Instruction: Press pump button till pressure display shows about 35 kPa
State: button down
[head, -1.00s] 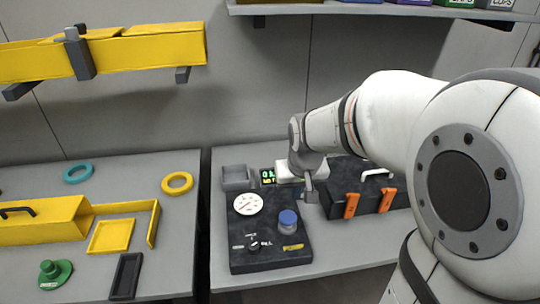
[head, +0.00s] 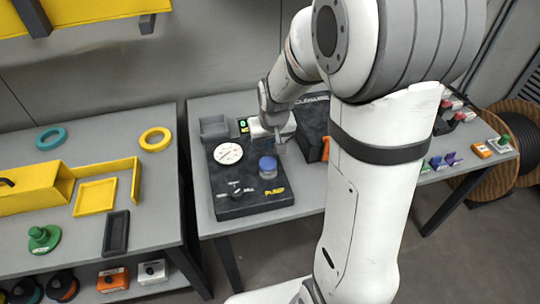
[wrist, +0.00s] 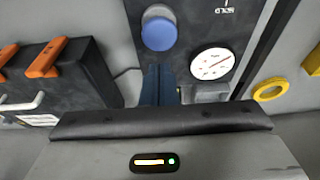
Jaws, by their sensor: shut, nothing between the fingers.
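The black pump box (head: 225,205) stands on the right table. It carries the blue pump button (head: 268,166), a white round dial (head: 228,153) with a red needle and a small knob (head: 235,190). The dial reading is not legible.
A black case with orange latches (wrist: 47,58) stands close beside the pump box, partly hidden by my arm in the head view. Yellow parts and rings (head: 155,139) lie on the left table.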

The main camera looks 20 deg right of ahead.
aim_at(269, 165)
jog(key=x, duration=0.4)
jog(key=s+x, duration=0.1)
jog(key=x, duration=0.2)
jog(key=shift+f+p, duration=0.25)
jog(key=shift+p, duration=0.1)
notch_tip(269, 165, down, 3)
jog(key=b, duration=0.3)
jog(key=shift+s, duration=0.1)
jog(key=shift+s+r, duration=0.1)
notch_tip(269, 165, up, 5)
jog(key=p, duration=0.3)
jog(key=shift+r, duration=0.2)
jog(key=b+v, duration=0.1)
jog(key=v, duration=0.8)
dwell(0.6)
